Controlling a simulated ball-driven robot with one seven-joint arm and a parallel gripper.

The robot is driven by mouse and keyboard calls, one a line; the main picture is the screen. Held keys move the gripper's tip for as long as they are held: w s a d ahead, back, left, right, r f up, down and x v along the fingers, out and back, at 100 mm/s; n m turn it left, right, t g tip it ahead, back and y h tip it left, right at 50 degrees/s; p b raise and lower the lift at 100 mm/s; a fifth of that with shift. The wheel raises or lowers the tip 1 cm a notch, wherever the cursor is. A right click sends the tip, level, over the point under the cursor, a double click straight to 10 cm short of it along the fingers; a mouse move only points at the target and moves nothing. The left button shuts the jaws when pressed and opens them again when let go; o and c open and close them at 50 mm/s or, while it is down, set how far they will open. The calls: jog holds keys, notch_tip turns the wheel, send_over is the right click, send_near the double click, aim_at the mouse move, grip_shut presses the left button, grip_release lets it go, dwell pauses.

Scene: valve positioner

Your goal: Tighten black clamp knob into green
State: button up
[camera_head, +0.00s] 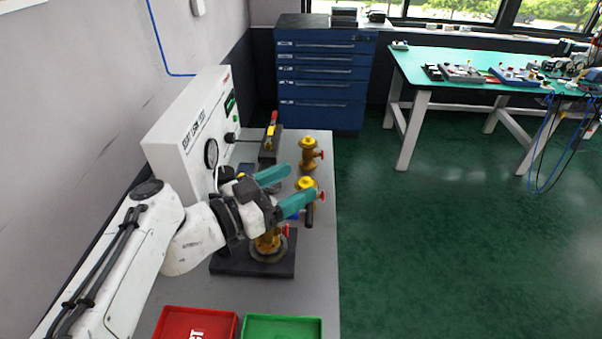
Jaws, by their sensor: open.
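My gripper (301,183) has teal fingers that are spread apart, with nothing seen between them. It is above the bench, over a brass valve (268,242) clamped on a dark base plate (236,266). A short black handle-like part (310,215) shows just below the nearer finger; I cannot tell if it is the clamp knob. A small black knob (230,137) sits on the front of the white test unit (170,142), below a small green display (230,103). My gripper and wrist hide part of the clamp area.
Two more brass valves with red handles stand on the bench, one farther back (308,154) and one beside my gripper (306,183). A red-handled toggle clamp (271,134) is behind. Red (172,315) and green (283,320) trays lie at the front. Floor to the right is clear.

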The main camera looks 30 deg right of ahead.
jog(key=shift+s+r+p, duration=0.3)
jog(key=shift+s+p, duration=0.2)
jog(key=shift+s, duration=0.2)
jog(key=shift+s+r+p, duration=0.35)
jog(key=shift+s+p, duration=0.1)
jog(key=shift+s, duration=0.25)
jog(key=shift+s+r+p, duration=0.3)
jog(key=shift+s+p, duration=0.2)
jog(key=shift+s, duration=0.2)
